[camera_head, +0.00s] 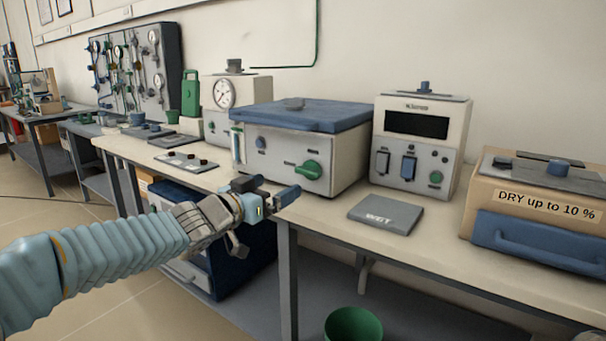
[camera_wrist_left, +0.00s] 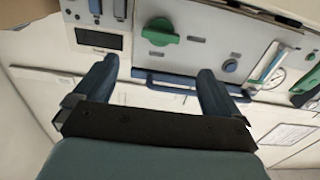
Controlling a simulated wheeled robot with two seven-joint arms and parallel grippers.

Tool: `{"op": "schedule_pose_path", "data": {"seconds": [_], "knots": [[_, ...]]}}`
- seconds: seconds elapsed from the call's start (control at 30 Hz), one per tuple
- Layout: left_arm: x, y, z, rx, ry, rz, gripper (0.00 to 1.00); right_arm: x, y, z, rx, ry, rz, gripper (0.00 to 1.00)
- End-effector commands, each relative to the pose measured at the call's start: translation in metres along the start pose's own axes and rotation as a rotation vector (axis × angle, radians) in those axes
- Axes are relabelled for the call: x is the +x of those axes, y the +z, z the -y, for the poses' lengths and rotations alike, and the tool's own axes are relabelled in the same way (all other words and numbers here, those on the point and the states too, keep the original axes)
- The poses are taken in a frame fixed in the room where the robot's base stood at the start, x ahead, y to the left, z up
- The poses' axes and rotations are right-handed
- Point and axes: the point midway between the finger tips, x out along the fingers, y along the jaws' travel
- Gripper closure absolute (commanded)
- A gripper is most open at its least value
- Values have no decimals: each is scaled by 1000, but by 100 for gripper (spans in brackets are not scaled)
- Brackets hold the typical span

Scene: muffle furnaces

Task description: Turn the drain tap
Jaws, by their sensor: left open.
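The green tap handle (camera_head: 308,170) sits on the front of a white box with a blue lid (camera_head: 310,113). In the left wrist view the green handle (camera_wrist_left: 160,32) shows at the top, beyond and between the fingertips. My left gripper (camera_head: 270,190) is in front of the bench edge, below and left of the handle in the head view. It is open, with nothing between its fingers, and apart from the handle.
A grey WET pad (camera_head: 386,214) lies right of the box. A switch unit (camera_head: 420,145) and a DRY bin (camera_head: 540,205) stand farther right. A small panel with knobs (camera_head: 187,162) lies left on the bench. A green bucket (camera_head: 353,325) is below the bench.

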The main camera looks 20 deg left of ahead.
Motion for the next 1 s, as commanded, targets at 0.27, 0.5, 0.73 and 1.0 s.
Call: {"op": "schedule_pose_path", "data": {"seconds": [0.27,0.5,0.73,1.0], "knots": [[66,0,-1,3,1,2,2,-3,0,1,0,0,1,100],[101,0,0,3,0,2,2,-6,1,4,-2,-2,3,100],[109,0,0,1,0,1,2,-6,1,4,-2,-3,3,100],[108,0,0,1,-1,1,19,-6,1,4,-2,-3,3,100]]}}
